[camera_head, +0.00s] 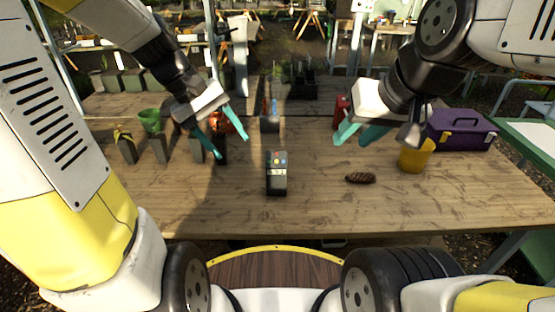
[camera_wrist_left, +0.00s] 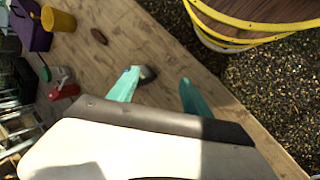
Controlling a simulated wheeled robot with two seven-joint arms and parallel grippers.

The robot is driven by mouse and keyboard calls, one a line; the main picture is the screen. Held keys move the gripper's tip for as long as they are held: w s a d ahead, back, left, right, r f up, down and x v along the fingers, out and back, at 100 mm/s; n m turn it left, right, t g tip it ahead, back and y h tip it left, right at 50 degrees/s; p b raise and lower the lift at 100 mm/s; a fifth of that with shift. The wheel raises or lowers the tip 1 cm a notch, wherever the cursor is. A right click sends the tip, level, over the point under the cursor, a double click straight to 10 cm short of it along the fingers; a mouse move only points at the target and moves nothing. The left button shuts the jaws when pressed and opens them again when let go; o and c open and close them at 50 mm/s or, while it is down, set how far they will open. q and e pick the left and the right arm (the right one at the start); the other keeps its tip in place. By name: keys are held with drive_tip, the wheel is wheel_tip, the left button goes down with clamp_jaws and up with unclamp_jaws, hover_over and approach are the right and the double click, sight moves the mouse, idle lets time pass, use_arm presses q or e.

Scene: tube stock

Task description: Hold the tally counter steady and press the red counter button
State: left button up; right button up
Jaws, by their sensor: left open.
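The tally counter (camera_head: 277,180) is a small dark upright device on the wooden table, in the middle of the head view. Its upper face has small coloured buttons, a red one among them, and a pale display strip. My left gripper (camera_head: 232,148) is open and empty, to the left of the counter and apart from it. In the left wrist view its fingers (camera_wrist_left: 160,76) are spread, and a dark object, probably the counter, is partly hidden behind one finger. My right gripper (camera_head: 350,143) is open and empty, above the table to the right of the counter.
A pine cone (camera_head: 360,178), a yellow cup (camera_head: 415,158) and a purple toolbox (camera_head: 461,130) are at the right. A green pot (camera_head: 150,121) and several dark blocks stand at the left. The table (camera_head: 330,205) is clear around the counter and in front.

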use_arm(q)
drive_tip(key=w+f+n+g+h, duration=0.2)
drive_tip(key=w+f+n+h, duration=0.35)
drive_tip(key=w+f, duration=0.5)
drive_tip(key=n+t+h, duration=0.1)
drive_tip(key=n+h, duration=0.3)
drive_tip(key=n, duration=0.3)
approach(273, 184)
drive_tip(key=shift+w+f, duration=0.9)
drive_tip(key=shift+w, duration=0.15)
drive_tip(key=shift+w+d+f, duration=0.1)
drive_tip(key=shift+d+f, duration=0.2)
drive_tip(key=shift+d, duration=0.05)
drive_tip(key=x, duration=0.9)
drive_tip(key=shift+d+f, duration=0.1)
drive_tip(key=shift+d, duration=0.05)
drive_tip(key=c, duration=0.8)
drive_tip(key=shift+c, duration=0.2)
use_arm(e)
clamp_jaws()
